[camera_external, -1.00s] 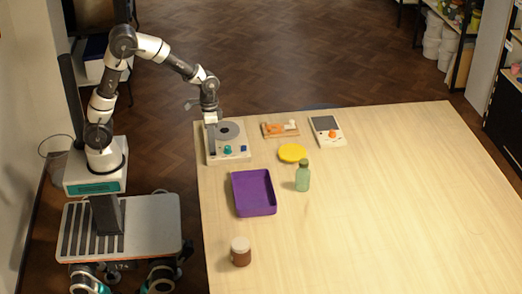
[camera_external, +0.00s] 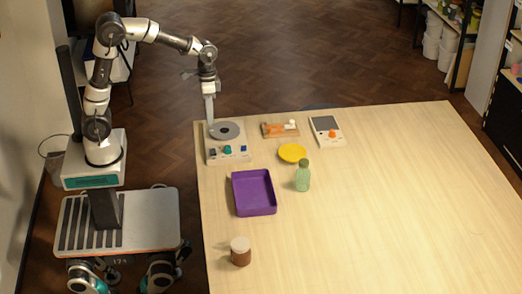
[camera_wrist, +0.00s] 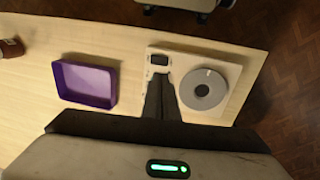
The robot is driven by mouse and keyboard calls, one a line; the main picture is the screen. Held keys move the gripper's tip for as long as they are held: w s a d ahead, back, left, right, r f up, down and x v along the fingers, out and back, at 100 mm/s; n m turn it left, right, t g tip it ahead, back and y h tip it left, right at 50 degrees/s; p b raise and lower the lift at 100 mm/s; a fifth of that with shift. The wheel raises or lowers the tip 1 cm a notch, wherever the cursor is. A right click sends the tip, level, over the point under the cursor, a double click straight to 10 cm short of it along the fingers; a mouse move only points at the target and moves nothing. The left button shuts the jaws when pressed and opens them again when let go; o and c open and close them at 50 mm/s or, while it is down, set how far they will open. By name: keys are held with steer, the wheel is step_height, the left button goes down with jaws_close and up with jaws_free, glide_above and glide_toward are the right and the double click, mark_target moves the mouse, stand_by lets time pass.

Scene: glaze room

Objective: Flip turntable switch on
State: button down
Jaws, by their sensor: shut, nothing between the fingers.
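The turntable is a white box (camera_external: 214,159) at the table's far left corner, with a round grey platter (camera_external: 224,130). My gripper (camera_external: 210,122) is shut and empty, pointing down above the box's left part, beside the platter. In the wrist view, my fingers (camera_wrist: 161,78) cover part of the box (camera_wrist: 226,67), beside the platter (camera_wrist: 203,90). A dark switch-like part (camera_wrist: 159,60) lies just beyond the fingertips. Its on or off position cannot be told.
A purple tray (camera_external: 235,203) lies in front of the turntable. The table's right side is clear.

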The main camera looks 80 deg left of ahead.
mark_target(213, 153)
step_height(213, 153, up, 2)
steer(key=shift+a+r, duration=0.15)
stand_by(0.3)
steer(key=d+f+b, duration=0.1)
steer(key=f, duration=0.3)
steer(key=d+f+b, duration=0.1)
steer(key=f, duration=0.4)
steer(key=d+f+b, duration=0.1)
steer(key=f, duration=0.3)
steer(key=shift+d+f, duration=0.2)
steer(key=shift+f, duration=0.1)
